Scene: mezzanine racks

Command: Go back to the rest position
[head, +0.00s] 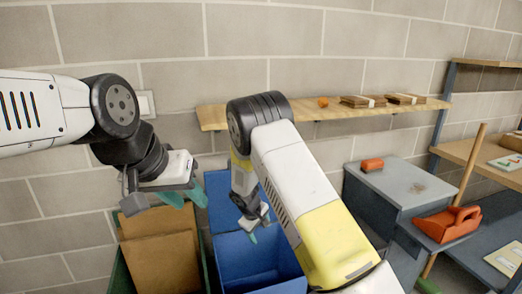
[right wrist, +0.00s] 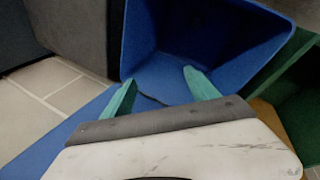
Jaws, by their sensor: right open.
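My left gripper (head: 190,203) hangs in the air at the left of the head view, above a green bin with brown cardboard. Its teal fingers show close together from the side, and I cannot tell whether they are apart. My right gripper (head: 260,225) points down over the blue bin (head: 239,245) near the middle of the head view. In the right wrist view its teal fingers (right wrist: 158,80) are spread with nothing between them, and the blue bin (right wrist: 205,35) opens in front of them. The right forearm hides part of the bin.
A wooden wall shelf (head: 330,110) runs behind my arms with an orange item (head: 323,102) and brown stacks. The green bin (head: 118,272) stands left of the blue one. A grey cabinet (head: 408,183) and an orange-red scoop-like item (head: 447,224) are at right.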

